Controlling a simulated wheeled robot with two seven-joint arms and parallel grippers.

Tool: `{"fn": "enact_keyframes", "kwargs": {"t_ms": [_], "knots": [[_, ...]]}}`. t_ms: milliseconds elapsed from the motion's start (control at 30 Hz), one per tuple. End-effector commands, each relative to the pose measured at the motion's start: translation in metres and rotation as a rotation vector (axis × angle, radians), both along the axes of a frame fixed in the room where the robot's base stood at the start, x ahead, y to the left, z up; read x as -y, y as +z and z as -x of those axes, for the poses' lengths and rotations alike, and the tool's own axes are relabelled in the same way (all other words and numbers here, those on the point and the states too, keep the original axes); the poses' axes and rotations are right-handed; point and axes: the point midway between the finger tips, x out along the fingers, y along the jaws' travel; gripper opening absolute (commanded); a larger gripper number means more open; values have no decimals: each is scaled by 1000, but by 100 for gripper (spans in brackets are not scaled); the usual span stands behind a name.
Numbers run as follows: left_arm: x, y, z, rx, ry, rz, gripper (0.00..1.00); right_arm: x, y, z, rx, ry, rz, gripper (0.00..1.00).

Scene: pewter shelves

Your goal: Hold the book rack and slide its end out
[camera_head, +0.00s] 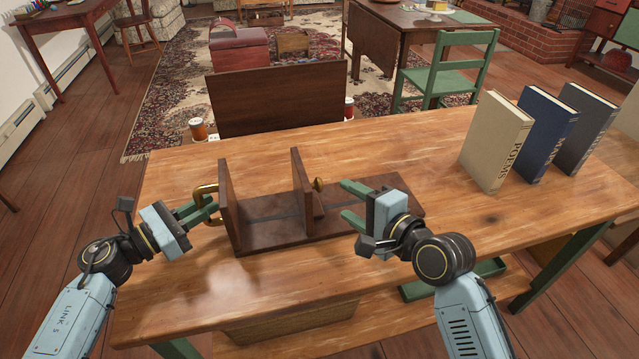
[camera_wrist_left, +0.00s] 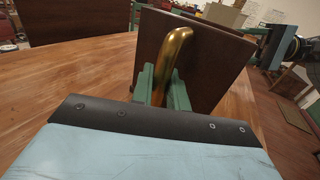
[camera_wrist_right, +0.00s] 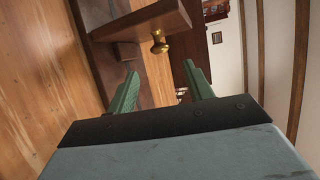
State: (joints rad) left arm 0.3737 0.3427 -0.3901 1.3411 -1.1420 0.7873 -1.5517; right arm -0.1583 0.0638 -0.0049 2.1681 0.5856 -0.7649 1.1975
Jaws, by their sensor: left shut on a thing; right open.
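The dark wooden book rack (camera_head: 285,237) lies on the table, with a fixed left end panel (camera_head: 230,205) and a second upright end (camera_head: 303,181) near its middle. A brass handle (camera_head: 204,191) is on the outer side of the left panel. My left gripper (camera_head: 205,208) is shut on this brass handle, which also shows between its fingers in the left wrist view (camera_wrist_left: 175,65). A brass knob (camera_head: 318,184) is on the right face of the sliding end. My right gripper (camera_head: 348,203) is open and empty, to the right of the knob and apart from it. The knob (camera_wrist_right: 159,43) lies ahead of its fingers in the right wrist view.
A cream book (camera_head: 494,141), a blue book (camera_head: 545,134) and a grey book (camera_head: 583,127) stand upright on the right of the wooden table (camera_head: 400,150). The table between them and the rack is clear.

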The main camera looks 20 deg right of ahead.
Motion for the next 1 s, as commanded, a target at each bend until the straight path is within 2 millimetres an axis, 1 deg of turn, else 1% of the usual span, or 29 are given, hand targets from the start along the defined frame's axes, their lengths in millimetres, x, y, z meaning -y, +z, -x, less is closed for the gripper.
{"fn": "enact_keyframes", "kwargs": {"t_ms": [33, 300, 500, 700, 967, 1000], "knots": [[1, 0, 0, 0, -1, 0, 0, -4, -1, -9, 2, 2, -1, 52], [1, 0, 0, 0, -2, 0, 0, -26, -14, -57, 3, 2, 1, 52], [1, 0, 0, 0, -2, 0, 0, -35, -21, -81, 2, 2, 2, 52], [1, 0, 0, 0, -2, 0, 0, -40, -24, -90, 2, 3, 3, 52], [1, 0, 0, 0, -2, 0, 0, -40, -24, -91, 2, 2, 3, 52], [1, 0, 0, 0, -2, 0, 0, -40, -24, -91, 2, 2, 3, 48]]}}
